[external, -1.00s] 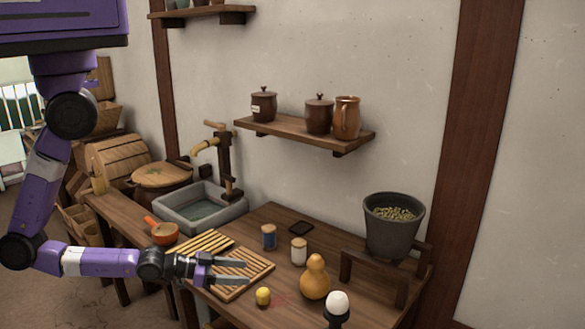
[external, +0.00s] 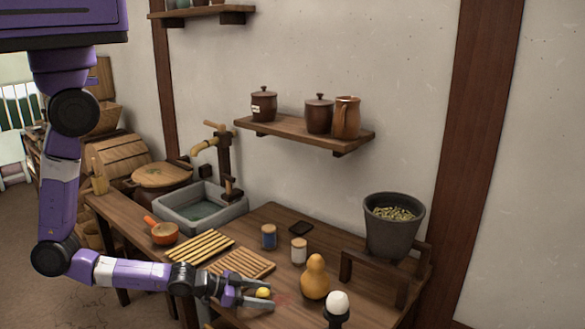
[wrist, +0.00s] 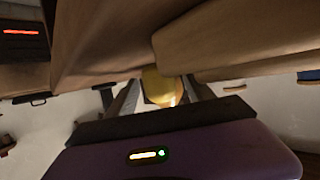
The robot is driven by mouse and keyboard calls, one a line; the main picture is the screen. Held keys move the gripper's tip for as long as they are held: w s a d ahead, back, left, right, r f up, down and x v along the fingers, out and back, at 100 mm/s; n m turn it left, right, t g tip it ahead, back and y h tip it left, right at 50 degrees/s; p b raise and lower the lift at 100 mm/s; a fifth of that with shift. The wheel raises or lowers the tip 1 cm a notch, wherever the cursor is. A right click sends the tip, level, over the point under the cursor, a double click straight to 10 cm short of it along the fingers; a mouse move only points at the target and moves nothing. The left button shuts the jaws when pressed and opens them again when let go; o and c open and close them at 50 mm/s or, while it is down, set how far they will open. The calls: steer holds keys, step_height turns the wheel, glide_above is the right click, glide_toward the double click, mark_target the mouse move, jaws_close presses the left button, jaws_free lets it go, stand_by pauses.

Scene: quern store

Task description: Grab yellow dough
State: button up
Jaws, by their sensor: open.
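The yellow dough (external: 263,293) is a small yellow lump at the front of the wooden table. My gripper (external: 258,295) is open, low over the table, with its fingers reaching right on either side of the dough. In the wrist view the dough (wrist: 158,88) shows between the two fingers of my gripper (wrist: 160,95). Its lower part is hidden behind a finger in the external view. I cannot tell whether the fingers touch it.
Slatted wooden racks (external: 243,263) lie behind my gripper. A blue jar (external: 269,237) and a white jar (external: 299,250) stand farther back.

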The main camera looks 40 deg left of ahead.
jaws_close()
steer(key=shift+r, duration=0.1)
